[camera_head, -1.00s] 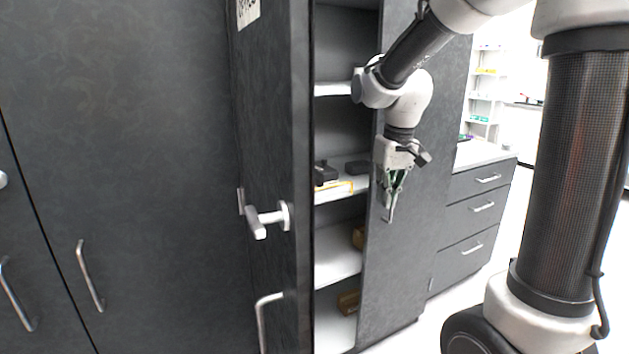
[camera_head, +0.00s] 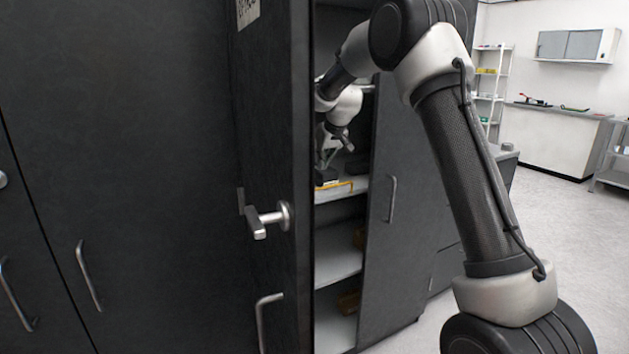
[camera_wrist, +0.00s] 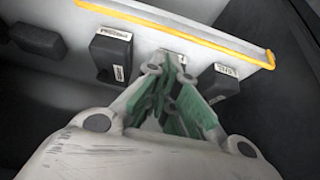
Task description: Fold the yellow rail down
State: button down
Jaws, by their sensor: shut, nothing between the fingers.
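The yellow rail (camera_head: 342,185) is a thin bar along the front edge of a middle shelf in the open cabinet. In the wrist view the rail (camera_wrist: 185,33) runs along the shelf edge and bends at its right end. My gripper (camera_head: 322,172) is inside the cabinet opening, at about the height of that shelf, partly hidden by the open door. In the wrist view its green-padded fingers (camera_wrist: 170,65) are shut and empty. They point toward the dark boxes and the shelf edge. I cannot tell whether they touch anything; the rail looks apart from them.
Dark labelled boxes (camera_wrist: 112,52) and (camera_wrist: 220,82) stand on the shelf on both sides of my fingers. The open cabinet door (camera_head: 275,130) stands close on the left. Another door with a handle (camera_head: 391,199) is on the right. Brown boxes (camera_head: 349,302) lie on lower shelves.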

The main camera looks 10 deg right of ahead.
jog(key=x, duration=1)
